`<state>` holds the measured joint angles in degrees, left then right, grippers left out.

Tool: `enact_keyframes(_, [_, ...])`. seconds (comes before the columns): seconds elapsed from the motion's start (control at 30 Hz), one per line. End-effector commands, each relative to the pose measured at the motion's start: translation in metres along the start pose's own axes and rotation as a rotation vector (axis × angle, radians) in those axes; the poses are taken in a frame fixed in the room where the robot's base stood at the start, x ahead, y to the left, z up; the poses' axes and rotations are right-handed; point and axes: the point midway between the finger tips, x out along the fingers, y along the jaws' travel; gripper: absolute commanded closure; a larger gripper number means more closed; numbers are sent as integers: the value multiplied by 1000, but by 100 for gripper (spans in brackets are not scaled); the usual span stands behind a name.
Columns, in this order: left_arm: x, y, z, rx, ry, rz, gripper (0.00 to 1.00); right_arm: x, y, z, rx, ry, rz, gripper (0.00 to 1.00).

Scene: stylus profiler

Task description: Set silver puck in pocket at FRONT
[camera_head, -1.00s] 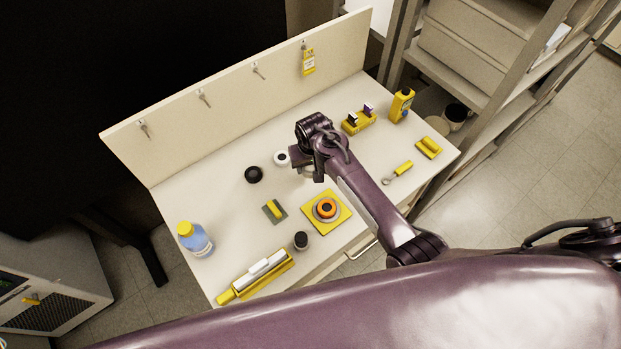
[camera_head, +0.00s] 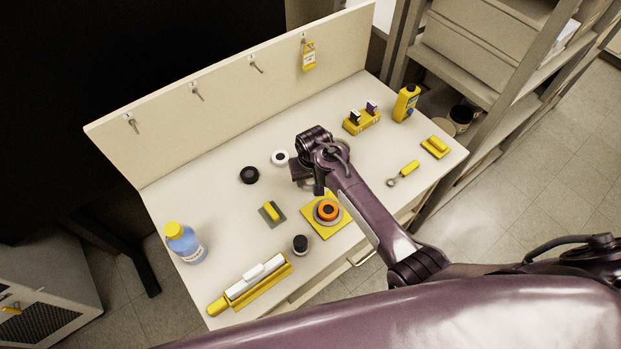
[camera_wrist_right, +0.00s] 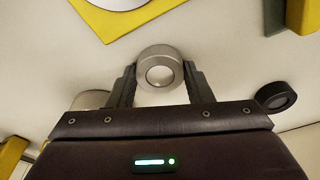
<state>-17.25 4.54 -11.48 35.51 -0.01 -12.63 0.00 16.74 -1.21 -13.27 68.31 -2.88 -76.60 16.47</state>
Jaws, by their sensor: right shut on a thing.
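The silver puck (camera_wrist_right: 160,72), a ring with a pale centre, is between the two fingers of my right gripper (camera_wrist_right: 159,86) in the right wrist view. The fingers are shut on its sides. In the head view my right gripper (camera_head: 318,187) is over the worktable, behind the yellow square fixture (camera_head: 310,226), and my arm hides the puck. The fixture bears a silver disc with an orange ring (camera_head: 327,211). It partly shows at the top of the wrist view (camera_wrist_right: 98,18). I cannot read a FRONT marking. My left gripper is not in view.
A white puck (camera_head: 280,157) and black puck (camera_head: 249,175) lie left of my gripper. A yellow holder (camera_head: 362,122) is behind right.

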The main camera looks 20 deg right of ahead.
Motion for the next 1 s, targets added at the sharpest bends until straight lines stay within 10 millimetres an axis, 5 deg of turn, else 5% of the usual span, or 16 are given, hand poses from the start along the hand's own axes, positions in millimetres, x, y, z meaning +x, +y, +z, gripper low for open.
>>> enact_keyframes(0.07, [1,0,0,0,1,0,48,3,0,0,0,0,0,95])
enact_keyframes(0.1, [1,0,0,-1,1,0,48,3,0,1,0,-1,0,53])
enact_keyframes(0.27, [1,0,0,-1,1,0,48,3,0,1,0,-1,0,32])
enact_keyframes(0.67, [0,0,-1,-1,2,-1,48,-6,0,0,0,1,-1,32])
enact_keyframes(1.0, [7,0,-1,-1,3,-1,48,-71,0,-1,0,4,-1,32])
